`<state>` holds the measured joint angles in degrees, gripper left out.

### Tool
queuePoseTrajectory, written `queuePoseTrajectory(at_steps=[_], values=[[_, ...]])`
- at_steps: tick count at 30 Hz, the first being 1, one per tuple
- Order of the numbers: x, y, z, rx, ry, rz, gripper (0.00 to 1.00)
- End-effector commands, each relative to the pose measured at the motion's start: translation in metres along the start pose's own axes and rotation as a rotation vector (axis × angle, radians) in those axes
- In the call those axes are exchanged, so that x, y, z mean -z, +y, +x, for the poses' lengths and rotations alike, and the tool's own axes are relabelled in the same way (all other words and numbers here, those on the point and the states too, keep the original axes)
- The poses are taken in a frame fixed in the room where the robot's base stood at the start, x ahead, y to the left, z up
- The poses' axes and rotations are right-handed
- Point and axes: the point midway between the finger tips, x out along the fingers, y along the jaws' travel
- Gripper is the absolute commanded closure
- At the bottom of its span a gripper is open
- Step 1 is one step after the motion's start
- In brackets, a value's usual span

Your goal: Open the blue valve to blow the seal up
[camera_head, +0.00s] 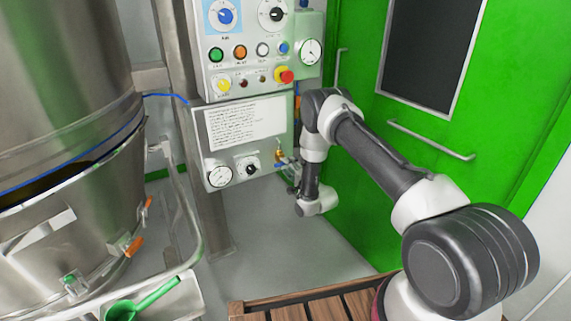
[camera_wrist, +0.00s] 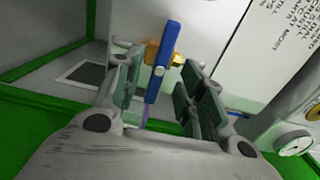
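The blue valve has a long flat blue lever (camera_wrist: 165,55) on a brass-yellow body (camera_wrist: 152,54), seen in the middle of the wrist view. In the head view the small brass valve (camera_head: 279,154) sits at the right edge of the lower panel. My gripper (camera_wrist: 160,76) is open, with one finger on each side of the lever. The lever stands between the fingers, and a gap shows on both sides. In the head view my gripper (camera_head: 288,168) is at the valve, small and partly hidden by my arm.
The lower panel (camera_head: 205,145) carries a text plate, a gauge (camera_head: 220,175) and a black knob (camera_head: 249,166). Above it is a control box (camera_head: 222,90) with buttons and a red emergency stop (camera_head: 285,76). A steel vessel (camera_head: 60,90) stands left, a green door (camera_head: 360,120) right.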

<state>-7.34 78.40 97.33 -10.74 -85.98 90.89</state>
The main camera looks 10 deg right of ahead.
Motion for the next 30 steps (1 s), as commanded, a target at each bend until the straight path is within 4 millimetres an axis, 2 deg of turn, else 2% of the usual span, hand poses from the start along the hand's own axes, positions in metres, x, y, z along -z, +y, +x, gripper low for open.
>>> queuePoseTrajectory(at_steps=[6, 10, 17, 24, 30], values=[[0.000, 0.001, 0.031, -0.001, 0.000, -0.001, 0.61], [0.000, 0.001, 0.038, -0.002, 0.001, -0.001, 0.61], [0.000, 0.001, 0.039, -0.003, 0.001, -0.001, 0.61], [0.000, 0.001, 0.038, -0.003, 0.001, -0.002, 1.00], [0.000, 0.001, 0.038, -0.003, 0.001, -0.004, 1.00]])
